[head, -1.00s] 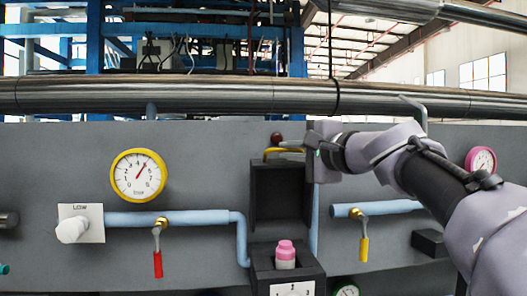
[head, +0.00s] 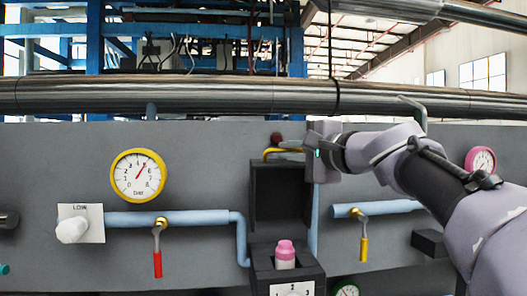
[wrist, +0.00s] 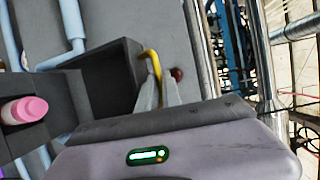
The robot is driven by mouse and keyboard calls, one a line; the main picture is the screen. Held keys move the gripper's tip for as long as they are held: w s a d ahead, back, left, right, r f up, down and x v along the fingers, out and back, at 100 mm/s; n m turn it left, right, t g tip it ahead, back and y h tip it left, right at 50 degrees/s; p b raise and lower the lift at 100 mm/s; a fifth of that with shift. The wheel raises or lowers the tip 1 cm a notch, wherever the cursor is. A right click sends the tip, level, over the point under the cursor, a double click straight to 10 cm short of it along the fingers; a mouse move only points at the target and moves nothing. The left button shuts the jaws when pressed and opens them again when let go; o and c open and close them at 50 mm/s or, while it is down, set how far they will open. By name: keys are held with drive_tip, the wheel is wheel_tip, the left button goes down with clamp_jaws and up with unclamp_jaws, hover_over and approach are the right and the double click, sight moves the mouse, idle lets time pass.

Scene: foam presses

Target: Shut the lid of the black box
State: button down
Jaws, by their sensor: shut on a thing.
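The black box (head: 262,260) is mounted low on the grey panel, with a dial plate marked with numbers on its front. Its lid (head: 281,190) stands raised, nearly upright, so the box is open. A yellow handle (head: 267,154) runs along the lid's free top edge. My gripper (head: 288,148) comes in from the right and is shut on this handle. In the wrist view, my fingers (wrist: 159,92) close around the yellow handle (wrist: 152,60) beside the lid (wrist: 108,85).
A dark red knob (head: 276,138) sits just above the handle. A light blue pipe (head: 180,218) runs left of the box, with a red-handled valve (head: 157,263). A yellow-handled valve (head: 364,247) is to the right. A steel pipe (head: 200,95) crosses above.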

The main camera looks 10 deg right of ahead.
drive_tip(key=shift+s+f+b, duration=0.15)
drive_tip(key=shift+f+b, duration=0.2)
drive_tip(key=shift+b, duration=0.5)
drive_tip(key=s+f+n+t+y+b, duration=0.1)
drive_tip(key=s+f+b, duration=0.2)
drive_tip(key=b, duration=1)
drive_tip(key=s+f+n+t+y+b, duration=0.1)
drive_tip(key=s+f+b, duration=0.3)
drive_tip(key=f+b, duration=0.5)
drive_tip(key=s+f+t+y+b, duration=0.1)
drive_tip(key=f+b, duration=0.6)
drive_tip(key=b, duration=1.1)
drive_tip(key=shift+s+n+t+b, duration=0.4)
drive_tip(key=shift+s+t, duration=0.4)
drive_tip(key=shift+s, duration=0.55)
drive_tip(key=shift+w+f+b, duration=0.15)
drive_tip(key=shift+f+b, duration=0.7)
drive_tip(key=shift+f, duration=0.05)
